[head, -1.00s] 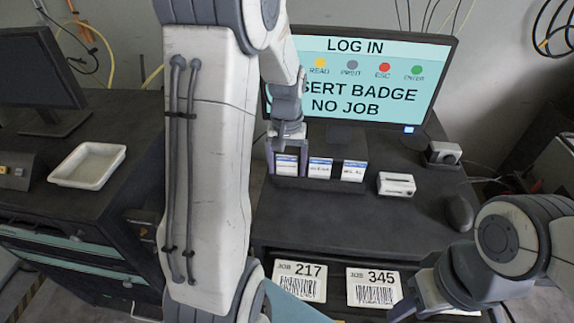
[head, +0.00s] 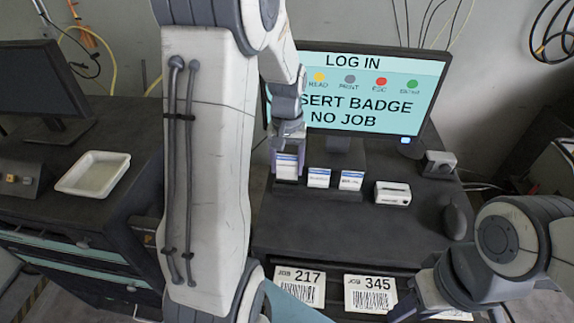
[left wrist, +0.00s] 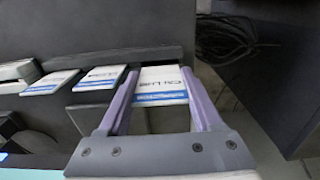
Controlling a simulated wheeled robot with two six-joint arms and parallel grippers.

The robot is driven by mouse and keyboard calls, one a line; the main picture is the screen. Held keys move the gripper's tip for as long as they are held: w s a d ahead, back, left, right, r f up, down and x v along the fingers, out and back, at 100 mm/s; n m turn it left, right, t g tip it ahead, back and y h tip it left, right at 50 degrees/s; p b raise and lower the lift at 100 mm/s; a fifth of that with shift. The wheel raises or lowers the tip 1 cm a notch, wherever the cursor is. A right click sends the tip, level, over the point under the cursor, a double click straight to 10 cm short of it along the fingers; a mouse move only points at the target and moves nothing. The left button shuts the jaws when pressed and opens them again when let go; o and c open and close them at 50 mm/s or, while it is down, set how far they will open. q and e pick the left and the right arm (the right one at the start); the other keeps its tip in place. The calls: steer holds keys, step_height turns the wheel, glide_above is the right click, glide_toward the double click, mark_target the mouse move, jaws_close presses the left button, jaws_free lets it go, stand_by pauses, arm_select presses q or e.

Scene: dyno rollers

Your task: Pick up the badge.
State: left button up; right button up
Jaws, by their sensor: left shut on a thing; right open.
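My left gripper (head: 287,160) is shut on a white badge with a blue stripe (head: 286,171), the leftmost of three at the dark rack (head: 320,194). In the left wrist view the gripper's purple fingers (left wrist: 160,92) stand on both sides of the held badge (left wrist: 160,84). I cannot tell whether its lower edge is clear of the rack. The middle badge (head: 318,178) and the right badge (head: 351,180) stand beside it. My right gripper is out of view; only its arm shows at lower right.
A monitor (head: 356,121) behind the rack reads "INSERT BADGE, NO JOB", partly covered by my left arm. A small white device (head: 393,194) and a mouse (head: 454,222) are to the right. Job cards 217 (head: 299,288) and 345 (head: 370,294) lie in front. A white tray (head: 93,175) is left.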

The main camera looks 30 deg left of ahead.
arm_select(q)
steer(key=s+d+r+p, duration=0.3)
steer(key=d+r+p, duration=0.1)
steer(key=d+r, duration=0.7)
steer(key=shift+s+r, duration=0.25)
steer(key=shift+r, duration=0.95)
